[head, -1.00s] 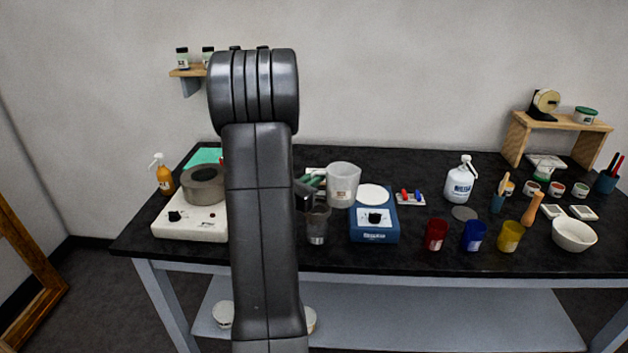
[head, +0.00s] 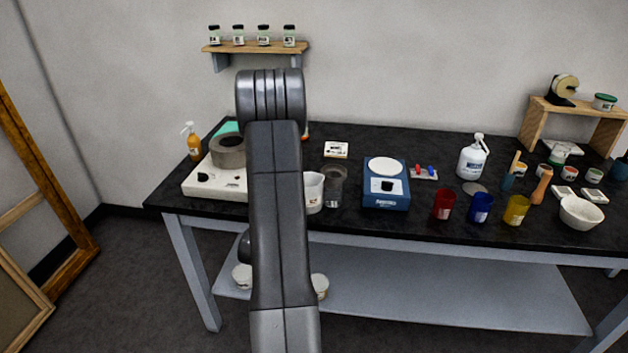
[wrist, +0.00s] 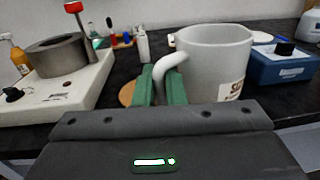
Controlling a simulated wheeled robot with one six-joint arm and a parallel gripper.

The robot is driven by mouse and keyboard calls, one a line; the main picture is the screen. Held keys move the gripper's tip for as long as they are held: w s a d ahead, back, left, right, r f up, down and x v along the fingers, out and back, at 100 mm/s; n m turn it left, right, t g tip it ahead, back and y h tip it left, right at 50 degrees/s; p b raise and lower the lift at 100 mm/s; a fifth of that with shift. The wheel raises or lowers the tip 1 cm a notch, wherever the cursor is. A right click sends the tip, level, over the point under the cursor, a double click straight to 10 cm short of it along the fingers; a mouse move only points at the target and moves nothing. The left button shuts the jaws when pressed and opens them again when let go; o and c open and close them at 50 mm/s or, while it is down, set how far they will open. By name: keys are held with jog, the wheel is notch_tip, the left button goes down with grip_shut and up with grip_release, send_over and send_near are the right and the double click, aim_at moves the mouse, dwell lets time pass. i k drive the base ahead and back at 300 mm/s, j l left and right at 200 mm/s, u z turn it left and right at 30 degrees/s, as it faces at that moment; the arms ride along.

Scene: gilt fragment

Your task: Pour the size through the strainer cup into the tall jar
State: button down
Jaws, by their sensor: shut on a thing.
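The size jug (wrist: 214,62) is a pale grey mug-like vessel with a partly visible label. In the wrist view my gripper (wrist: 160,86) has its green fingers shut on the jug's handle, and the jug is close to upright. In the head view the jug (head: 314,192) shows just right of my arm, which hides my gripper. A dark, see-through tall jar (head: 335,190) stands on the table right beside the jug. A darker rim shows at its top; I cannot tell the strainer cup apart from it. Inside the jug is not visible.
A white hotplate (head: 216,183) with a grey ring-shaped pot (head: 229,150) is left of my arm. A blue scale (head: 386,190) is right of the jar. Red (head: 444,204), blue (head: 481,207) and yellow (head: 516,210) cups stand farther right.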

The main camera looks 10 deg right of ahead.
aim_at(332, 194)
jog(key=l+u, duration=0.1)
jog(key=u, duration=1.5)
jog(key=k+l+u, duration=0.1)
jog(key=k+l, duration=0.8)
jog(key=l, duration=0.15)
